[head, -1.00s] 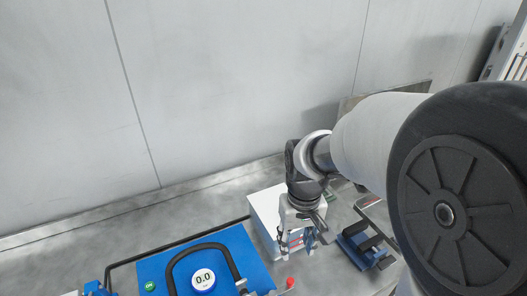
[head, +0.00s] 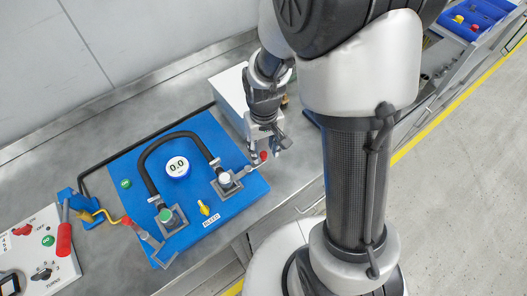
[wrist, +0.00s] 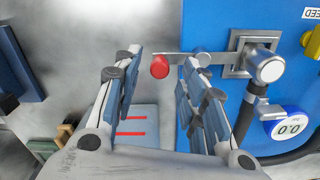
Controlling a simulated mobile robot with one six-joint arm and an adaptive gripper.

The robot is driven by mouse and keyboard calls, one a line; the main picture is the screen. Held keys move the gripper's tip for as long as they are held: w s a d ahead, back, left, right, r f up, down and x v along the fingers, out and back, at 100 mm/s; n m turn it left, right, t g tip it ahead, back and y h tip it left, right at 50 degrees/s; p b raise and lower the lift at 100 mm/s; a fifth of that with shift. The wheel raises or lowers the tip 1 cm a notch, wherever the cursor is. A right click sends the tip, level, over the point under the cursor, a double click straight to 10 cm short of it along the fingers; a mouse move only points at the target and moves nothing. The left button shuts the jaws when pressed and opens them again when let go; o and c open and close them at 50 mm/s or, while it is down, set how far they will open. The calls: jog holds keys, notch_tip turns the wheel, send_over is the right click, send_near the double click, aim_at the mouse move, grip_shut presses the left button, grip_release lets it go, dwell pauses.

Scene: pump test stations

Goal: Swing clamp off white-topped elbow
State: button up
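The white-topped elbow (head: 225,180) sits in a square grey base at the right end of the blue panel (head: 235,205). In the wrist view its white cap (wrist: 270,67) is at the right. The clamp is a flat metal lever (wrist: 215,57) reaching from the elbow past the panel's edge to a red knob (wrist: 159,67), also in the head view (head: 263,156). My gripper (wrist: 163,62) is open. Its fingers appear on either side of the red knob, with gaps; whether the knob is at fingertip depth is hard to tell. A green-topped elbow (head: 167,216) is at the hose's other end.
A black hose (head: 150,160) arches around the round gauge (head: 177,167) reading 0.0. A white box (head: 232,95) stands close behind my gripper. A yellow valve handle (head: 204,208) is on the panel. A control box (head: 38,250) is at far left.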

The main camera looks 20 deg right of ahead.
jog(key=shift+f, duration=0.7)
jog(key=shift+c, duration=0.5)
grip_shut()
